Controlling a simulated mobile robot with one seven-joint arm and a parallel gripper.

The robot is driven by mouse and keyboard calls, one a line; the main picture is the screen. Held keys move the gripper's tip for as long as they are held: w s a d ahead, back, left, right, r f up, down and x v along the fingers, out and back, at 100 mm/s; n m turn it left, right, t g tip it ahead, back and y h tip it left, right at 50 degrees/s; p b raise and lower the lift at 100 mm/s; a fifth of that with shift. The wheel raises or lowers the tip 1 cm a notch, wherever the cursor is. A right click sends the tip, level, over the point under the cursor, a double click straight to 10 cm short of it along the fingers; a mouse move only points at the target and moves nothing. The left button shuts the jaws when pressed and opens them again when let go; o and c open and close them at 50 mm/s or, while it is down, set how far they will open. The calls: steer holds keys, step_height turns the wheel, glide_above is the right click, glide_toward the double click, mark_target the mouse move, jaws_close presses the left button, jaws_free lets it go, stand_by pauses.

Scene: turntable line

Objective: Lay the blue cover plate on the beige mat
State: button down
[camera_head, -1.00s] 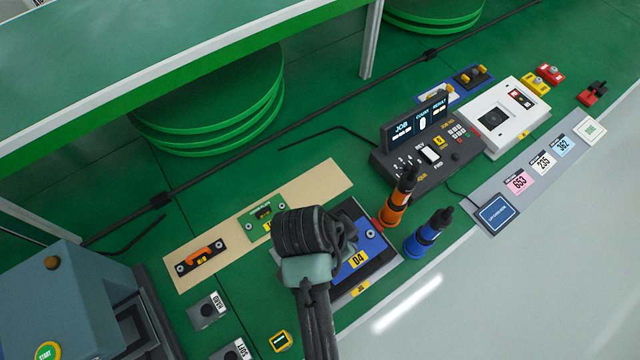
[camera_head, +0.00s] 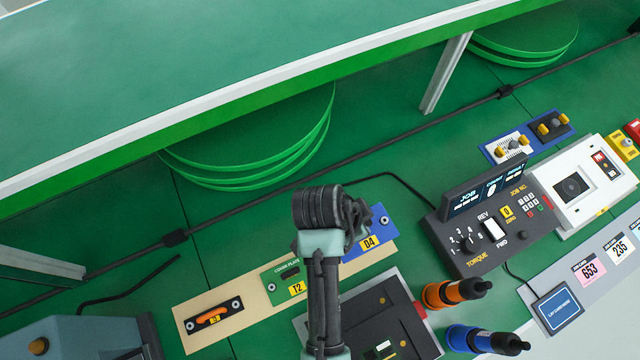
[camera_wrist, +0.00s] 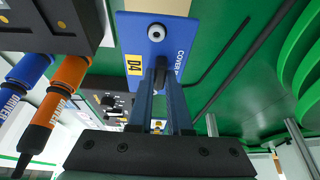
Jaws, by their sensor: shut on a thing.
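The blue cover plate (camera_head: 380,222), marked D4, is in my gripper (camera_wrist: 160,72). The wrist view shows the fingers shut at the middle of the blue plate (camera_wrist: 178,30), on its handle. In the head view my arm hides the fingers and the plate's left part. The plate appears over the right end of the beige mat (camera_head: 252,302) and reaches past its back edge. I cannot tell whether it touches the mat.
A grey-framed dark unit (camera_head: 405,318) stands uncovered in front of the mat. An orange driver (camera_head: 455,292) and a blue driver (camera_head: 480,340) are to its right. A black torque console (camera_head: 490,225) is further right. Green discs (camera_head: 255,150) lie behind, under the shelf.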

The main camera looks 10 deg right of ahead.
steer(key=shift+s, duration=0.15)
step_height(320, 180, down, 10)
steer(key=shift+s+r, duration=0.1)
stand_by(0.3)
steer(key=c, duration=0.8)
jaws_free()
steer(key=shift+c, duration=0.2)
steer(key=shift+r, duration=0.1)
steer(key=v, duration=1.1)
steer(key=shift+s+a+r, duration=0.2)
steer(key=shift+r, duration=0.15)
